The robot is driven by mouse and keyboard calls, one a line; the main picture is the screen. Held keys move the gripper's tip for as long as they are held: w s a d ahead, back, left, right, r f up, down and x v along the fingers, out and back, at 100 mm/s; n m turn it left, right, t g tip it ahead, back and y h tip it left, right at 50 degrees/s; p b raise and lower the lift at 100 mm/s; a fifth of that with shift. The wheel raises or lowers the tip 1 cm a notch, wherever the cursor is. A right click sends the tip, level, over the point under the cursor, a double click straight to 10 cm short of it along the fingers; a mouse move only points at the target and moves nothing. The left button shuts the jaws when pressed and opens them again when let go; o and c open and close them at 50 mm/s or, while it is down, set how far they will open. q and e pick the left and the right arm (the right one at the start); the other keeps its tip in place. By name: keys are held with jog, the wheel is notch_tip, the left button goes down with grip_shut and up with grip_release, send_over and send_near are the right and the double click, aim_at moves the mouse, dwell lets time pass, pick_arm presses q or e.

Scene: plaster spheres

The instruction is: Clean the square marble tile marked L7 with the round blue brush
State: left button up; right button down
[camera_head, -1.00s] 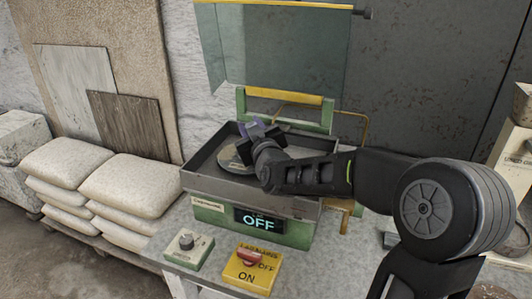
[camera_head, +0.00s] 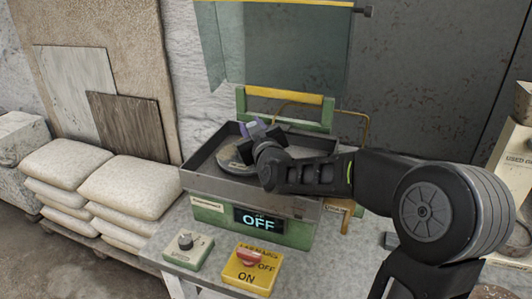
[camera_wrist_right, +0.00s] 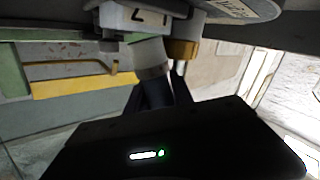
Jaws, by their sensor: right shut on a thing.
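My right gripper (camera_head: 258,137) is over the tray of a green and grey machine, just above a round grey disc (camera_head: 234,166) in it. In the right wrist view it is shut on a pale block (camera_wrist_right: 135,18) with dark characters that I cannot read for sure. A bluish-purple piece (camera_head: 244,130) shows beside the gripper in the head view; I cannot tell whether it is part of the held thing. I cannot make out a round blue brush or a whole square marble tile marked L7. My left gripper is not in view.
The grey tray (camera_head: 185,181) has raised walls. Its display (camera_head: 259,222) reads OFF. A dial box (camera_head: 188,254) and a yellow switch box (camera_head: 248,274) stand in front. A clear guard (camera_head: 280,45) rises behind. Stacked sacks (camera_head: 125,185) lie at left.

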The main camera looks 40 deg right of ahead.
jog(key=shift+w+d+f, duration=0.1)
jog(key=shift+w+d, duration=0.1)
jog(key=shift+d, duration=0.05)
jog(key=shift+s+a, duration=0.4)
jog(key=shift+a, duration=0.15)
